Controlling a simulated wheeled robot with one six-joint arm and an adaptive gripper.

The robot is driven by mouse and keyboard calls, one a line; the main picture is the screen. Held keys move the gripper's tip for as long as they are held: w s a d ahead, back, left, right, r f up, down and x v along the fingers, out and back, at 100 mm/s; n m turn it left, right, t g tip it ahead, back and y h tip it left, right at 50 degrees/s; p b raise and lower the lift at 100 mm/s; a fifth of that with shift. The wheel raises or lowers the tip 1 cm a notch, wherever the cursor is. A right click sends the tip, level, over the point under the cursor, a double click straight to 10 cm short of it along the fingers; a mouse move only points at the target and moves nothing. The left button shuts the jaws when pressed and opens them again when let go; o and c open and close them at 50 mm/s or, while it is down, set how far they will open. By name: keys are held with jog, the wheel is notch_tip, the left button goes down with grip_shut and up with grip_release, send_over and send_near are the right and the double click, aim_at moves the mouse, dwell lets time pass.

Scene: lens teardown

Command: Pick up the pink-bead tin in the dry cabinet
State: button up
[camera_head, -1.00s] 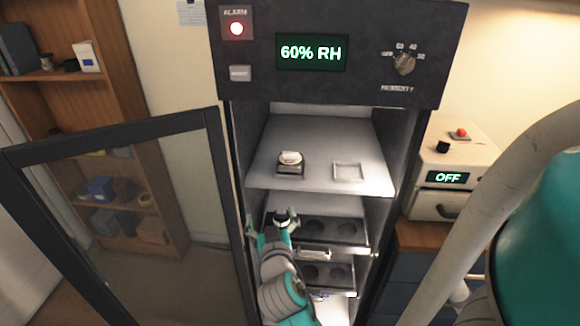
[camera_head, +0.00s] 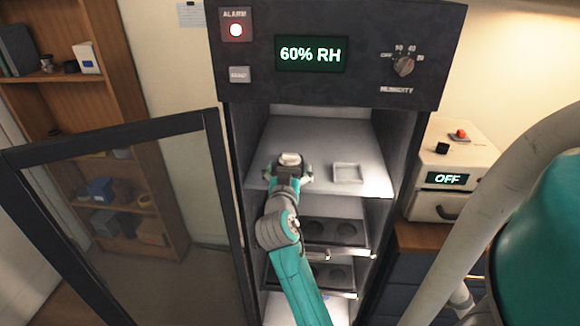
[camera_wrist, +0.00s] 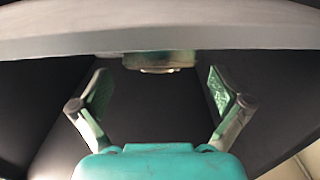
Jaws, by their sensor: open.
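A small round tin with a pale top (camera_head: 290,159) sits on the left of the cabinet's upper shelf (camera_head: 330,135). No pink beads can be made out. My gripper (camera_head: 288,171) is at that shelf in the head view, its fingers to either side of the tin's near part and hiding its lower part. In the wrist view the tin (camera_wrist: 158,62) shows ahead between the two spread fingers of my gripper (camera_wrist: 158,82), with gaps on both sides. The gripper is open and empty.
A square holder (camera_head: 348,173) lies empty to the right on the same shelf. Lower trays with round wells (camera_head: 335,232) sit below. The open glass door (camera_head: 125,210) stands at left. A control panel (camera_head: 340,55) caps the cabinet. A white device (camera_head: 455,165) stands at right.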

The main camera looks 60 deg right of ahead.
aim_at(290, 160)
jog(key=shift+x, duration=2.25)
jog(key=shift+w, duration=0.1)
jog(key=c, duration=1.2)
